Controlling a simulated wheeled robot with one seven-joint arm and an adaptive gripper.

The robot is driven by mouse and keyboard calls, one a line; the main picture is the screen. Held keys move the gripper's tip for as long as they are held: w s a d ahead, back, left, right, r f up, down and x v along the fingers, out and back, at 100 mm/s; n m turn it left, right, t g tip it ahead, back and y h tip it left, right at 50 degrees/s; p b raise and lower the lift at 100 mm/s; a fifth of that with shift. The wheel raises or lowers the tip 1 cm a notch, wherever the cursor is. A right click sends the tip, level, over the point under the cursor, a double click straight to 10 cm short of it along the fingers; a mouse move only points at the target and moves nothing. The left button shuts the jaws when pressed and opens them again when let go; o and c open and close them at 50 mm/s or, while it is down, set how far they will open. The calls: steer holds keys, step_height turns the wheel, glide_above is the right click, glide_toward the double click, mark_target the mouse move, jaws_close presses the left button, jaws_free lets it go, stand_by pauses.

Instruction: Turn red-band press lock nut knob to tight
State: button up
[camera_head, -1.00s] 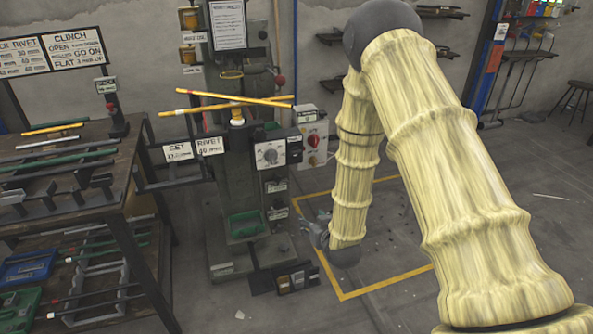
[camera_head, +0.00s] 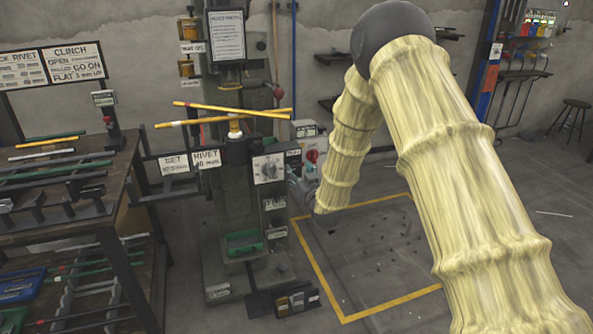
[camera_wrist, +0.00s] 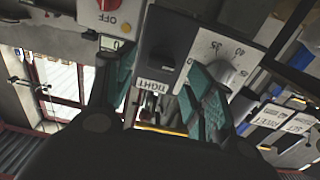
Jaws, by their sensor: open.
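The press (camera_head: 235,205) stands left of my arm in the head view, with a pale dial panel (camera_head: 268,168) on its front. In the wrist view the tilted panel shows a grey dial knob (camera_wrist: 222,72) beside the numbers 35, 40 and 45. A TIGHT label (camera_wrist: 153,86) sits beside a dark block (camera_wrist: 170,40), which may carry the lock nut knob. My gripper (camera_wrist: 160,78) is open, its teal fingers on either side of the label. I see no clear grip or contact. In the head view my gripper (camera_head: 298,188) is partly hidden behind the panel's right edge.
A red knob marked OFF (camera_wrist: 107,6) is close to my left finger in the wrist view. SET and RIVET signs (camera_wrist: 290,130) are at the right. Yellow rods (camera_head: 235,112) cross the press. A workbench (camera_head: 125,190) stands left; the yellow-outlined floor (camera_head: 375,250) is largely clear.

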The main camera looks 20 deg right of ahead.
mark_target(295, 167)
steer(key=shift+w, duration=1.45)
steer(key=c, duration=1)
